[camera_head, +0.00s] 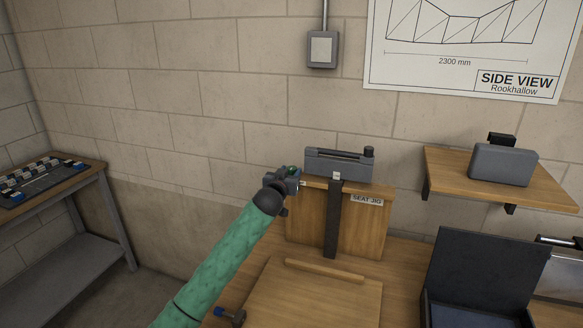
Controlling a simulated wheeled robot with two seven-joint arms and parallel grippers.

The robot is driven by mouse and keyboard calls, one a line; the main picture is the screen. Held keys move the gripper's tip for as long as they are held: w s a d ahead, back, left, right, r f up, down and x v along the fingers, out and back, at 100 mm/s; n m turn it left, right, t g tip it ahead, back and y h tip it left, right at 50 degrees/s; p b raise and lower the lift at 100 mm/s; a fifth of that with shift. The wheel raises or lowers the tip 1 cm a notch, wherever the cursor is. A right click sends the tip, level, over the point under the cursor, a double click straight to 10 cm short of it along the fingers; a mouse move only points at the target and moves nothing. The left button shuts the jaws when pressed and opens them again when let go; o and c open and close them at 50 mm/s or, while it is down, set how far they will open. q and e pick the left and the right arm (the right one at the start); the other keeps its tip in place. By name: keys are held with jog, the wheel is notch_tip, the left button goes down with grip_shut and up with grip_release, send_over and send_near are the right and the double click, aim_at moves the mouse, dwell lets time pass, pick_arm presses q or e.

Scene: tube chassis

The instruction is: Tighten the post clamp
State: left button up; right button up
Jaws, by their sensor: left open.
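A wooden board marked SEAT JIG (375,235) stands upright against the wall. A dark upright bar (334,225) runs down its front, with a small pale piece at its top. A grey block with a dark slot and a dark knob (338,167) sits above the board. I cannot tell for sure which part is the post clamp. My left gripper (296,181) is open at the board's upper left corner, left of the bar and just below the grey block's left end. A small green spot shows at the gripper; its fingertips are small and partly hidden. My right gripper is out of view.
A wooden panel with a raised strip (325,271) lies in front of the jig. A blue-ended tool (229,314) is at the lower left. An open dark case (478,270) stands at right, below a wall shelf (550,192) holding a grey box. A side table (82,177) is at far left.

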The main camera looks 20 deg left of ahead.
pick_arm(q)
jog(key=shift+w+d+r, duration=0.1)
jog(key=shift+w, duration=0.85)
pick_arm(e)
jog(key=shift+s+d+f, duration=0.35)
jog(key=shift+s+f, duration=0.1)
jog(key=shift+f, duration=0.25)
pick_arm(q)
jog(key=shift+c, duration=0.2)
jog(key=c, duration=0.7)
jog(key=shift+o, duration=0.2)
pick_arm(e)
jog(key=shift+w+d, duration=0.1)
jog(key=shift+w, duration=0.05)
